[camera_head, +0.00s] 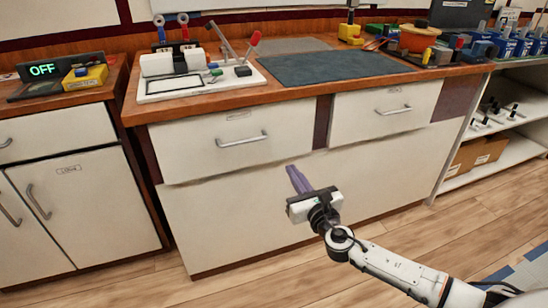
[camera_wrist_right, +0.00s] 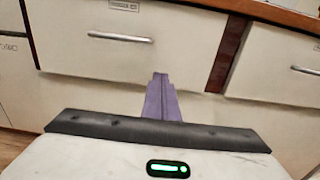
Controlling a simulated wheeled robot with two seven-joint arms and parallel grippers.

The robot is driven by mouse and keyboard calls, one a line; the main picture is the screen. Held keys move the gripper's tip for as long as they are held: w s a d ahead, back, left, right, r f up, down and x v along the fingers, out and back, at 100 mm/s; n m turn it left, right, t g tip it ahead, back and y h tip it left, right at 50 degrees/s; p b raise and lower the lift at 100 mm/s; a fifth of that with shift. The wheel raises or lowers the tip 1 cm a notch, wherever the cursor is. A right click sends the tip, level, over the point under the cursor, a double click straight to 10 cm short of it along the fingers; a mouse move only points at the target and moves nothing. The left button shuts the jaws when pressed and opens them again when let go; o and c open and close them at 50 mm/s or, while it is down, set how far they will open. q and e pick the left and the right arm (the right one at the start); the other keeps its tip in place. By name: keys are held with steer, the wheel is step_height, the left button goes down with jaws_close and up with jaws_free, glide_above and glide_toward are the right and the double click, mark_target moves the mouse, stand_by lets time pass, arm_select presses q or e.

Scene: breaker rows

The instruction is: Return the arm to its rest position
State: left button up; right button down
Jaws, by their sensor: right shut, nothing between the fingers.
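My right gripper (camera_head: 298,180) is in front of the cabinet's lower white panel, below the worktop and clear of it. Its purple fingers are shut with nothing between them. In the right wrist view the closed fingers (camera_wrist_right: 161,98) point at the drawer fronts. My right arm (camera_head: 390,266) comes in from the lower right. My left gripper does not show in either view.
The cabinet has two drawers with metal handles (camera_head: 242,139) (camera_head: 393,109). A display (camera_head: 42,70) reads OFF at left. Open shelves (camera_head: 505,150) stand at right. The floor in front is clear.

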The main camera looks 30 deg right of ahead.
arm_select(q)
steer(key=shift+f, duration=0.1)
arm_select(e)
steer(key=shift+s, duration=0.15)
